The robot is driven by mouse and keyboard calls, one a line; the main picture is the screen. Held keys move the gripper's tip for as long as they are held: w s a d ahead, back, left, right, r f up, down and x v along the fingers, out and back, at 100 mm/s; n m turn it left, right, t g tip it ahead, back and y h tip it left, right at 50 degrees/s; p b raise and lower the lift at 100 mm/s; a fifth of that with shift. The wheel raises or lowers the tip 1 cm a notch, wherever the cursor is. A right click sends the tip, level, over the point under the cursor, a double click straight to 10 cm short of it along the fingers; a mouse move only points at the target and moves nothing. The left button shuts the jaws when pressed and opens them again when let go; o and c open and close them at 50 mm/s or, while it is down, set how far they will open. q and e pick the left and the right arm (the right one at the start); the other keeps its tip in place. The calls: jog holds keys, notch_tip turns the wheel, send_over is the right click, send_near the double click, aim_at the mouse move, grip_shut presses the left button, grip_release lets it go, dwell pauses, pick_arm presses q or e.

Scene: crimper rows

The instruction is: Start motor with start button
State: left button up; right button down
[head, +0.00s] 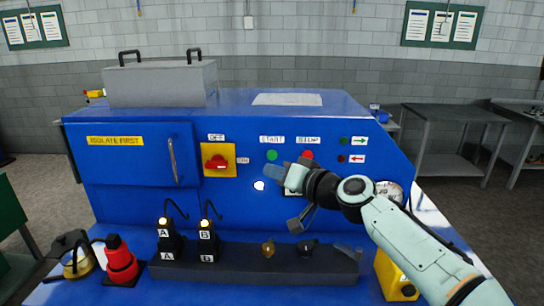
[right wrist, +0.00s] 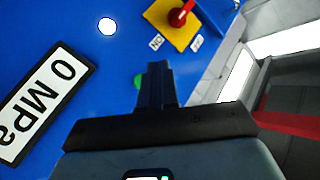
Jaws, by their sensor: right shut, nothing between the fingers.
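The green start button (head: 272,155) is on the blue machine's front panel (head: 130,205), under a START label. The red stop button (head: 308,155) is to its right. My right gripper (head: 268,176) is shut and empty, just below the start button in the head view. In the right wrist view, its closed fingers (right wrist: 157,70) overlap the green start button (right wrist: 139,82) and hide part of it. I cannot tell whether they touch it. The red rotary switch (head: 216,162) on a yellow plate has its handle level. My left gripper is not in view.
A white round light (head: 258,185) and a 0 MPa display (right wrist: 42,100) are near my right gripper. A red bottle (head: 120,262) and a yellow box (head: 398,282) stand on the blue ledge.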

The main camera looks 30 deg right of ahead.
aim_at(272, 155)
jog(key=shift+w+d, duration=0.5)
jog(key=shift+w, duration=0.3)
jog(key=shift+w+d, duration=0.5)
jog(key=shift+w, duration=0.3)
jog(key=shift+w, duration=0.1)
dwell(0.8)
jog(key=shift+w+d, duration=0.2)
jog(key=shift+w, duration=0.05)
jog(key=shift+w+d, duration=0.3)
jog(key=shift+w, duration=0.15)
dwell(0.8)
jog(key=shift+s, duration=0.1)
jog(key=shift+s+a+b, duration=0.25)
jog(key=shift+s+b, duration=0.1)
jog(key=shift+s+a, duration=0.25)
jog(key=shift+s, duration=0.1)
